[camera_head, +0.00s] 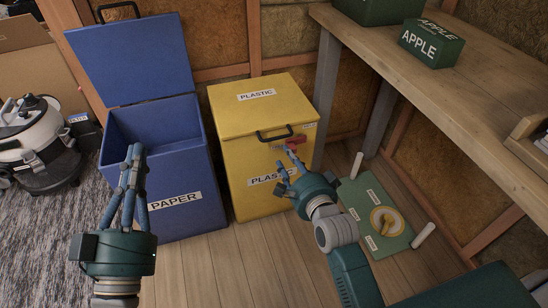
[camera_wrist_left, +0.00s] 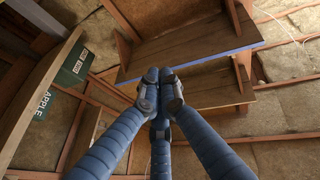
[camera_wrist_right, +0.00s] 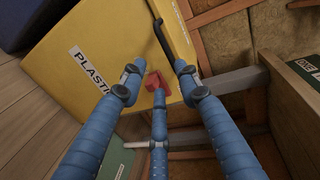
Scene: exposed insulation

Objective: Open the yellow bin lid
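The yellow bin (camera_head: 243,165) stands upright with its lid (camera_head: 262,103) down. A black handle (camera_head: 274,133) sits at the lid's front edge and also shows in the right wrist view (camera_wrist_right: 161,40). My right gripper (camera_head: 288,170) is at the bin's front right, fingers spread and empty, below the handle and apart from it. A small red piece (camera_wrist_right: 156,80) shows just beyond its fingertips; I cannot tell whether it is fixed to the bin. My left gripper (camera_head: 134,155) is shut and empty, in front of the blue bin; its fingertips meet in the left wrist view (camera_wrist_left: 160,78).
The blue paper bin (camera_head: 180,188) stands left of the yellow bin with its lid (camera_head: 132,57) raised. A wooden table (camera_head: 470,110) holding green boxes (camera_head: 432,43) is at the right. A green board (camera_head: 375,215) lies on the floor below it. A vacuum cleaner (camera_head: 35,145) stands at the left.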

